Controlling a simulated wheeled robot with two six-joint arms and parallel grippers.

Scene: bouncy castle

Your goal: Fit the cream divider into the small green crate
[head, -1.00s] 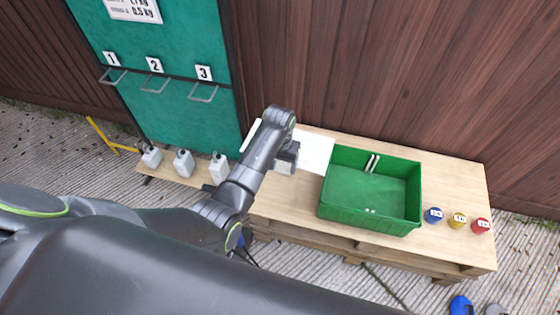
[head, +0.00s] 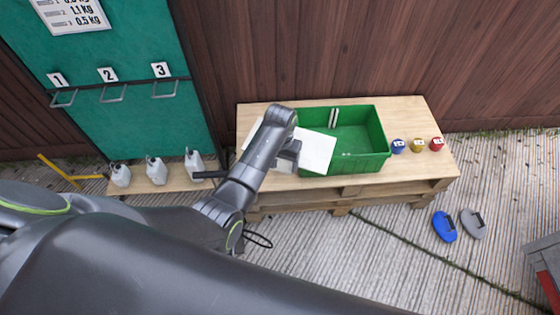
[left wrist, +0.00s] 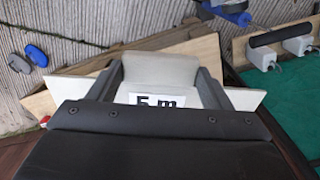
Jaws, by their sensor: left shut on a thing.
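My left gripper (head: 288,152) is shut on the cream divider (head: 318,152), a flat pale panel that shows past both sides of the fingers. In the left wrist view, the left gripper (left wrist: 160,85) has a light grey block with a "5 m" label between its fingers, and the divider (left wrist: 243,98) sticks out on either side. The green crate (head: 368,158) stands on the wooden table, just right of the gripper. In the head view the divider overlaps the crate's left part; its height above it is unclear. Pale slot rails (head: 334,116) stand on the crate's back wall. My right gripper is not in view.
The wooden table (head: 420,175) has blue (head: 398,146), yellow (head: 418,145) and red (head: 437,144) pots right of the crate. White jugs (head: 155,170) stand on a low plank at left. A blue (head: 444,226) and a grey (head: 473,223) object lie on the ground.

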